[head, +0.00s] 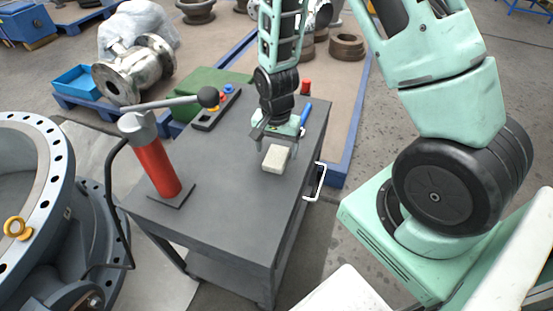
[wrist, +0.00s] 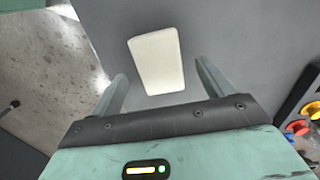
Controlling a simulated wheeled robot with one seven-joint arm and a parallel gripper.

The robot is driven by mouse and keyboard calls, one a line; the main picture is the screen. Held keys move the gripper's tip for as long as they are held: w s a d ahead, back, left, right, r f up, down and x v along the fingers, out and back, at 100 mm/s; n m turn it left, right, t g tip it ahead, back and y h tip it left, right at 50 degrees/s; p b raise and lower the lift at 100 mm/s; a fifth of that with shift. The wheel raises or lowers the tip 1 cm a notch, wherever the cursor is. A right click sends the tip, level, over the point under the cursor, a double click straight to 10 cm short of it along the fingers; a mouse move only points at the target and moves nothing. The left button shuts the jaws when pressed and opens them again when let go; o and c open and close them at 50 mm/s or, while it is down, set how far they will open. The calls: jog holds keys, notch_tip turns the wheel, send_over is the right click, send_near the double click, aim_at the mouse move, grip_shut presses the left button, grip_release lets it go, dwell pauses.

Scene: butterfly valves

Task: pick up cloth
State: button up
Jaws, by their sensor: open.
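The cloth (head: 276,158) is a small, pale cream, folded block lying on the dark grey top of the cart (head: 225,205). In the wrist view the cloth (wrist: 156,60) lies ahead of my gripper (wrist: 160,85), roughly between the lines of its two fingers. My gripper (head: 278,145) is open and empty, just above and behind the cloth in the head view. I cannot tell the exact gap between the fingertips and the cloth.
A red cylinder with a lever (head: 155,165) stands at the cart's left. A dark tray with coloured knobs (head: 215,108), a blue-handled tool (head: 306,113) and a red item (head: 305,88) are at its back. A white handle (head: 318,182) juts from its right side. The front top is clear.

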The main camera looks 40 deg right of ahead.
aim_at(276, 155)
jog(key=shift+f, duration=0.95)
jog(key=c, duration=1.1)
jog(key=shift+o, duration=0.2)
notch_tip(276, 155, up, 10)
jog(key=p, duration=0.1)
jog(key=shift+o, duration=0.6)
jog(key=shift+r+p, duration=0.15)
jog(key=shift+p, duration=0.15)
jog(key=shift+c, duration=0.3)
